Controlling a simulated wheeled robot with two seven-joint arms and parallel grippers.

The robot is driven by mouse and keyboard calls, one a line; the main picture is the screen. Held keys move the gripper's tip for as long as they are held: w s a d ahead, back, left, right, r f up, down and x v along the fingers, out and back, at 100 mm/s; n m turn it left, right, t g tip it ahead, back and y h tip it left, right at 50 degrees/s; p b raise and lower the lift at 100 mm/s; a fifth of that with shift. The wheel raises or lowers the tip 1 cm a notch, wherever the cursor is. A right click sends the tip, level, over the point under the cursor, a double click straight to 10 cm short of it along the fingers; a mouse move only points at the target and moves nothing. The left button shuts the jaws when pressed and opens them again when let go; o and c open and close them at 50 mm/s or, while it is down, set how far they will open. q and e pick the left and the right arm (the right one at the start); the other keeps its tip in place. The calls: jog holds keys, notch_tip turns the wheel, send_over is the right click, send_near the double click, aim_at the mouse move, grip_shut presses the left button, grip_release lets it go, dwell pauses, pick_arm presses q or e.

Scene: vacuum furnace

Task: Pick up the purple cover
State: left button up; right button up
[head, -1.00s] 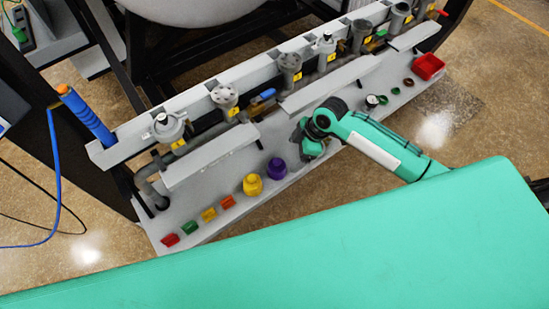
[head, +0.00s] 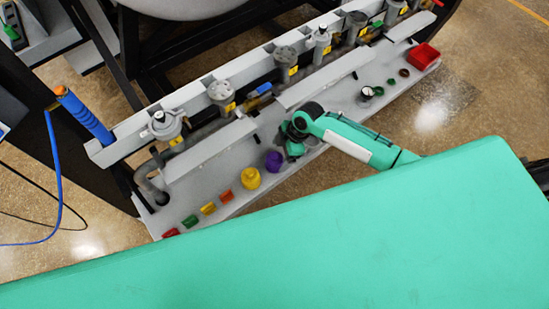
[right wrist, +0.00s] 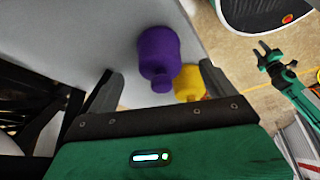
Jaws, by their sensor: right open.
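The purple cover (head: 273,161) stands on the grey shelf (head: 232,206), just right of a yellow cover (head: 250,178). My right gripper (head: 292,150) is right beside the purple cover on its right side; its fingers are hard to make out in the head view. In the right wrist view the purple cover (right wrist: 159,55) lies ahead, between and beyond the two spread fingers (right wrist: 155,90), with nothing held. The yellow cover (right wrist: 189,83) is partly hidden behind the purple one and the right finger. In the right wrist view another gripper of mine (right wrist: 268,55) shows at the right.
Several small coloured blocks (head: 208,208) lie left of the covers. A red bin (head: 423,56) and small rings stand at the shelf's right end. A raised grey ledge (head: 211,149) and a row of valves (head: 220,93) run behind. The shelf's front edge is open to the floor.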

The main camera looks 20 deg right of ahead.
jog(key=shift+p+x, duration=0.35)
jog(key=shift+x, duration=1.6)
jog(key=shift+a, duration=0.1)
jog(key=c, duration=1.1)
jog(key=shift+r, duration=0.15)
notch_tip(320, 180, up, 28)
jog(key=b, duration=0.3)
